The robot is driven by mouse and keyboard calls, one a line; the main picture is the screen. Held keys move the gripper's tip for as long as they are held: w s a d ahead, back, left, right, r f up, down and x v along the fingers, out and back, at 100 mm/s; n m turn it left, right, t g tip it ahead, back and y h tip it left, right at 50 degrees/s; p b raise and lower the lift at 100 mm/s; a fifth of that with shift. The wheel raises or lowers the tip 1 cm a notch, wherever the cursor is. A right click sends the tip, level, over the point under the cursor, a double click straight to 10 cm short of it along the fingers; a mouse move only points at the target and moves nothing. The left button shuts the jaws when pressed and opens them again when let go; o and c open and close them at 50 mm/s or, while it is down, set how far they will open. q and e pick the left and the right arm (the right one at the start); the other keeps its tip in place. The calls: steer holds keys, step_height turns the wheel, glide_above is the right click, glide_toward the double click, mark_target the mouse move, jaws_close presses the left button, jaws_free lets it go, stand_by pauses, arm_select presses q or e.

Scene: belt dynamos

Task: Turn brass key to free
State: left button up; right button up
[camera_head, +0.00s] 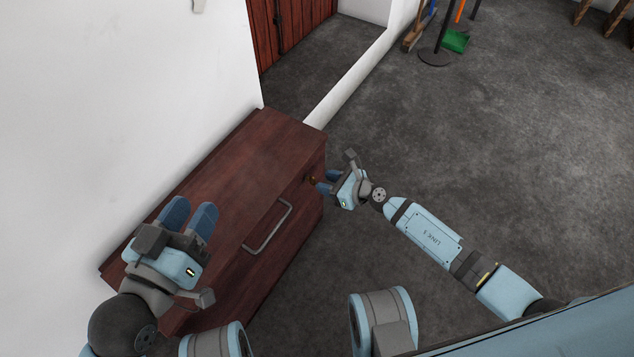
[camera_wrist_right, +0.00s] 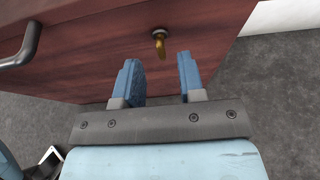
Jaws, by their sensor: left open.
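A small brass key (camera_wrist_right: 160,45) sits in a round lock on the front of a dark red-brown wooden chest (camera_wrist_right: 120,32). In the head view the key (camera_head: 312,181) shows as a tiny spot near the chest's right end. My right gripper (camera_wrist_right: 161,72) is open and empty, with the key just beyond its fingertips and between their lines; they look apart from it. In the head view my right gripper (camera_head: 323,181) is beside the chest's front. My left gripper (camera_head: 190,213) is open and empty above the chest's lid (camera_head: 240,165), near its left end.
A grey metal bar handle (camera_head: 268,228) runs along the chest, left of the lock. A white wall (camera_head: 120,90) stands close behind. The grey floor (camera_head: 480,150) right of the chest is clear; a green dustpan (camera_head: 455,41) and brooms stand far off.

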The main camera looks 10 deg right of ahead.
mark_target(316, 179)
arm_select(q)
step_height(316, 179, down, 2)
steer(key=shift+d+f+g+b, duration=0.1)
steer(key=shift+g+b, duration=0.35)
steer(key=shift+g, duration=0.05)
arm_select(e)
steer(key=x, duration=0.4)
jaws_close()
